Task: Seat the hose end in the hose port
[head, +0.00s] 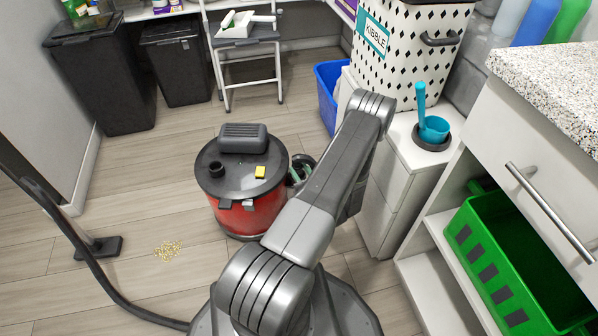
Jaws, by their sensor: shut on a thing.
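The red canister vacuum (243,213) stands on the floor left of my arm. The hose port (217,169) is a raised dark ring on the left of its dark lid. My gripper (300,170) shows only in small part, low beside the vacuum's right side and mostly hidden behind my arm. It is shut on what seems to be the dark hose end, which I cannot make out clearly. The black hose (98,283) runs down the left side and curves along the floor to the bottom, where my body hides it. The gripper is apart from the port.
A dark handle (243,138) and a yellow block (260,172) are on the lid. A floor nozzle (100,247) and spilled kibble (168,250) lie left. A step stool (248,66), blue bin (328,92) and white cabinet (393,182) stand around. Floor left of the vacuum is mostly clear.

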